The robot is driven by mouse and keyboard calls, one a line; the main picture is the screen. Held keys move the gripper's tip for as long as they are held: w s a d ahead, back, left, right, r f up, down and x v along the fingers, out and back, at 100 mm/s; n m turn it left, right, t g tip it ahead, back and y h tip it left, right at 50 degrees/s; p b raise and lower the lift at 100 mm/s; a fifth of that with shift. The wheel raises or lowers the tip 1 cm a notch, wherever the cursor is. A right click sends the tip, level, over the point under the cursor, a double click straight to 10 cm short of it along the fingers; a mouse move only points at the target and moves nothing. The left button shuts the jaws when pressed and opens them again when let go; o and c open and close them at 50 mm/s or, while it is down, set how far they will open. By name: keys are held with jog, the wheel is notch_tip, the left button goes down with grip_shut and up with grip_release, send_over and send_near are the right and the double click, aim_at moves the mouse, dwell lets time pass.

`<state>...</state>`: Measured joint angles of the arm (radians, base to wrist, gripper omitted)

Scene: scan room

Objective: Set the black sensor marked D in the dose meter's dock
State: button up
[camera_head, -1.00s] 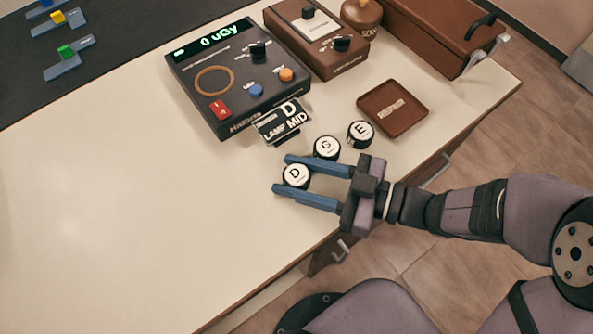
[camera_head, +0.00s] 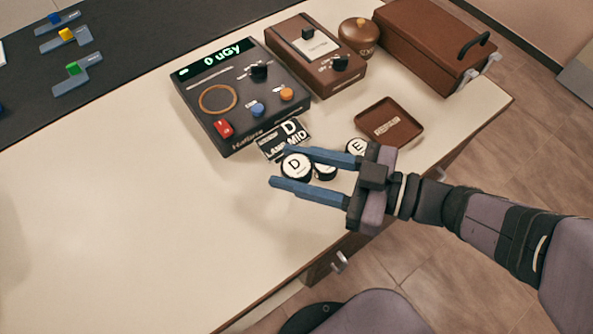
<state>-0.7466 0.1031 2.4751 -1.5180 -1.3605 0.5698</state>
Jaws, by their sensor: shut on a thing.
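The black sensor marked D (camera_head: 297,166) has a white top with the letter and sits between the two blue fingers of my gripper (camera_head: 281,166), which is shut on it. It appears raised above the table, with its top facing up. The dark dose meter (camera_head: 240,135) lies beyond it, up and left; its display reads "0 uGy". An orange-brown ring (camera_head: 218,99) on its top looks empty and seems to be the dock. A small card (camera_head: 292,131) reading "D LAMP MID" stands at its front edge, just behind the held sensor.
Sensor G (camera_head: 325,173), mostly hidden by a finger, and sensor E (camera_head: 356,147) stand close by. A brown tray (camera_head: 410,112), a brown device (camera_head: 345,80), a round brown pot (camera_head: 359,38) and a brown case (camera_head: 425,35) are at right.

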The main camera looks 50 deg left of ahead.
jog(key=shift+r, duration=0.35)
